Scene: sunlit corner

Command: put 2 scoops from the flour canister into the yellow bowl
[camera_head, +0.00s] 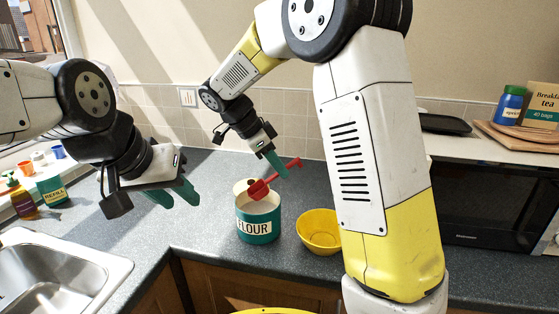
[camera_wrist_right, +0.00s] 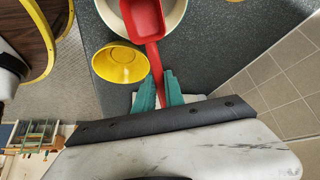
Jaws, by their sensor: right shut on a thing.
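The flour canister (camera_head: 258,228), teal and cream with a FLOUR label, stands open on the grey counter. Its pale rim shows in the wrist view (camera_wrist_right: 181,15). The yellow bowl (camera_head: 319,232) stands just right of it; in the wrist view the bowl (camera_wrist_right: 121,65) looks empty. My right gripper (camera_head: 276,165) is shut on the handle of a red scoop (camera_head: 259,190). The scoop's bowl (camera_wrist_right: 143,19) is over the canister's opening and shows bare red inside. My left gripper (camera_head: 174,194) is open and empty, left of the canister above the counter.
A pale round thing (camera_head: 243,186), perhaps a lid, lies behind the canister. A sink (camera_head: 60,272) is at the left, with bottles (camera_head: 22,200) and a REFILL pack (camera_head: 52,190) behind it. A black microwave (camera_head: 480,205) stands at the right. Counter left of the canister is clear.

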